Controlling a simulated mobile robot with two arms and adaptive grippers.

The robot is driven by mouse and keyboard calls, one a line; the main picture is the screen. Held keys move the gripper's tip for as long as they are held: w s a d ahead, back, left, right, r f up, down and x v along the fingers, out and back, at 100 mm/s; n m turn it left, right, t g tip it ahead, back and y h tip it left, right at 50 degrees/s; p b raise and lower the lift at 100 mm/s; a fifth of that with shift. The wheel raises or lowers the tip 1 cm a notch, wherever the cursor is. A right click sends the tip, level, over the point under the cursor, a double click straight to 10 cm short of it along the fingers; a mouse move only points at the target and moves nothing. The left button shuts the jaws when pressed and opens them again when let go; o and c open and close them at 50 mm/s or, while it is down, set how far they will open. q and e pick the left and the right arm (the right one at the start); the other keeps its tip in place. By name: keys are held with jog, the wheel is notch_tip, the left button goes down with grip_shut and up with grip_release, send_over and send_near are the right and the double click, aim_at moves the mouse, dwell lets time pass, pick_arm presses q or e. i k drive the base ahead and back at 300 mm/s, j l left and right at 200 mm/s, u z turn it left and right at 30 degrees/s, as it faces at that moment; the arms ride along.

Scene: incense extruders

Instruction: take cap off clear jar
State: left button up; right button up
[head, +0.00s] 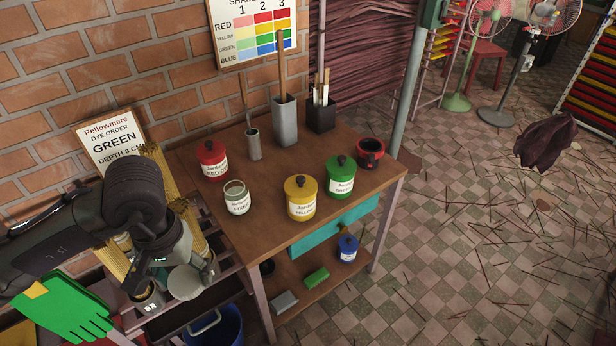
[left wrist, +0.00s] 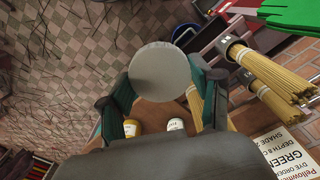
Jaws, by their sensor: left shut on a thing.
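The clear jar (head: 237,198), with a white label that seems to read "Fixer", stands upright on the wooden table. Its round mouth shows with no cap on it. My left gripper (head: 183,268) is left of and nearer than the table, over the rack of sticks, apart from the jar. It is shut on a round grey cap (head: 186,283). The cap also shows as a pale disc in the left wrist view (left wrist: 160,72), between the two fingers. My right gripper is in neither view.
On the wooden table (head: 275,200) stand red (head: 212,160), yellow (head: 301,198) and green (head: 340,177) lidded jars and a dark red mug (head: 370,153). Yellow stick bundles (head: 160,175) and green gloves (head: 65,307) lie near my left arm. The table's front left is clear.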

aim_at(236, 194)
jog(key=i+l+z, duration=0.2)
jog(key=i+z, duration=0.2)
jog(key=i+j, duration=0.1)
jog(key=i, duration=0.25)
jog(key=i+j, duration=0.1)
jog(key=i, duration=0.2)
jog(key=z, duration=0.15)
jog(key=i+j, duration=0.05)
